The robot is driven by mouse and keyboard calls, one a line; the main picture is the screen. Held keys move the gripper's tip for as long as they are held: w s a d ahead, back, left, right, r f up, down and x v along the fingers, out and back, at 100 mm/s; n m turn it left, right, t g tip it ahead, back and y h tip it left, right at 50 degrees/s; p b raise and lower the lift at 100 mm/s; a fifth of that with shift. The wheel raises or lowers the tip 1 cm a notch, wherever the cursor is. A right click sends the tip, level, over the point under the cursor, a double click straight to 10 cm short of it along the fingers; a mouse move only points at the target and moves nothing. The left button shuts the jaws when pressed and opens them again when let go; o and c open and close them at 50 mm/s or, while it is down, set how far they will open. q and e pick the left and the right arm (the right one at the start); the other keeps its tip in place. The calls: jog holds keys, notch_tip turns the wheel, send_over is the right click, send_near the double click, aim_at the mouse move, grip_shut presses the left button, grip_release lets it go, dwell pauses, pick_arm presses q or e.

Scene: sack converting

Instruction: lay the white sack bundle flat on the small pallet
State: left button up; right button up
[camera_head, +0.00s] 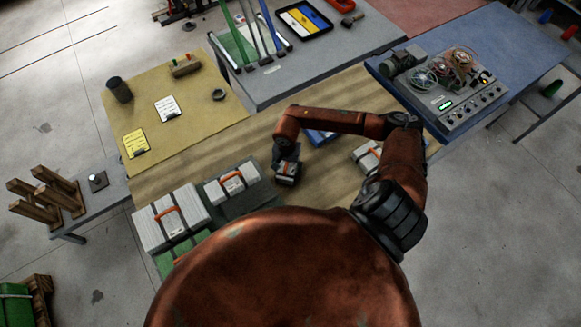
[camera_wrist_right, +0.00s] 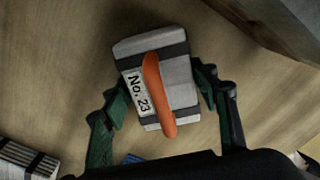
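A small white sack bundle (camera_wrist_right: 178,78) with dark bands, an orange strap and a "No. 23" label is between the fingers of my right gripper (camera_wrist_right: 163,98). The fingers appear to touch both of its sides. In the head view the right gripper (camera_head: 287,176) is over the wooden table with this bundle, its orange strap just showing. I cannot tell whether the bundle is clear of the table. A flat blue piece (camera_head: 318,137), possibly the small pallet, lies behind the gripper, partly hidden by my arm; a corner shows in the wrist view (camera_wrist_right: 133,158). My left gripper is not in view.
Another white bundle (camera_head: 365,156) lies right, partly behind my arm. A control box (camera_head: 455,100) stands on the blue table. Bare wood (camera_head: 200,158) is clear at the table's left.

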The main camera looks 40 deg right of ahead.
jog(key=c, duration=0.8)
